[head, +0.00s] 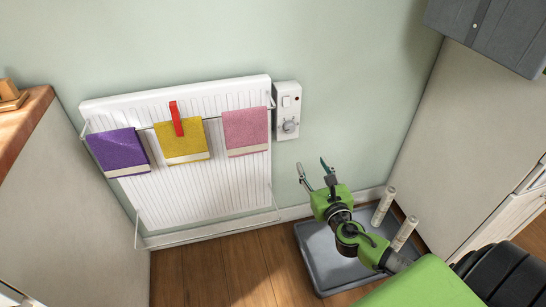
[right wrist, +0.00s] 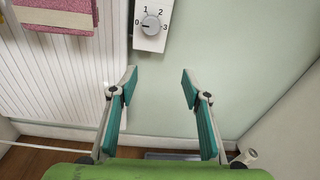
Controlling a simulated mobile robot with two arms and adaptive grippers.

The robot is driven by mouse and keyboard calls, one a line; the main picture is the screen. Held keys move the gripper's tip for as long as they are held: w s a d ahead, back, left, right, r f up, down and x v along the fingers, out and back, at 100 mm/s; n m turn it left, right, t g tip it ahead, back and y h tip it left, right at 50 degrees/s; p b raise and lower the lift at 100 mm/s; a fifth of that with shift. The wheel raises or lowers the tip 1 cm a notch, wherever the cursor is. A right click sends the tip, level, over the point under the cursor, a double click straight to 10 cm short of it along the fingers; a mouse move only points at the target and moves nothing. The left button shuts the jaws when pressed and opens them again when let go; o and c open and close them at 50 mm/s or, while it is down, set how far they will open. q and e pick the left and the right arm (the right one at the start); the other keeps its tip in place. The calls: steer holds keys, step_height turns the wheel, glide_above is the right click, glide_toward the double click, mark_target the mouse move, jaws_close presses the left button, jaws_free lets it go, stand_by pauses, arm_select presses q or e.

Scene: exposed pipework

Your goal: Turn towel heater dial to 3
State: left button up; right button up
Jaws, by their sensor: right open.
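The towel heater (head: 210,190) is a white ribbed panel on the wall. Its white control box (head: 287,100) is fixed at its upper right. The round grey dial (head: 289,126) is on the lower part of the box. In the right wrist view the dial (right wrist: 151,25) is near the top, with the numbers 1, 2 and 3 around it; I cannot tell its exact setting. My right gripper (head: 313,168) is open and empty, below and slightly right of the dial and apart from it. It also shows in the right wrist view (right wrist: 159,78). My left gripper is not in view.
Purple (head: 118,152), yellow (head: 182,142) and pink (head: 246,132) towels hang on the heater's rail, with a red strap (head: 176,118). A grey tray (head: 318,262) with white pipe stubs (head: 384,206) is on the floor. The wall right of the box is bare.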

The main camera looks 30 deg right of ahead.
step_height(320, 180, up, 3)
steer(key=a+n+t, duration=0.1)
steer(key=a+n, duration=0.1)
steer(key=b, duration=0.2)
glide_toward(291, 130)
steer(key=x, duration=0.6)
steer(key=shift+w, duration=0.2)
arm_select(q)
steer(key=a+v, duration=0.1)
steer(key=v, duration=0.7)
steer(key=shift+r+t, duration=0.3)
arm_select(e)
steer(key=shift+w+d+r, duration=0.15)
steer(key=shift+w, duration=0.55)
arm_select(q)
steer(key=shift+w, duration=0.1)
arm_select(e)
steer(key=c, duration=1.1)
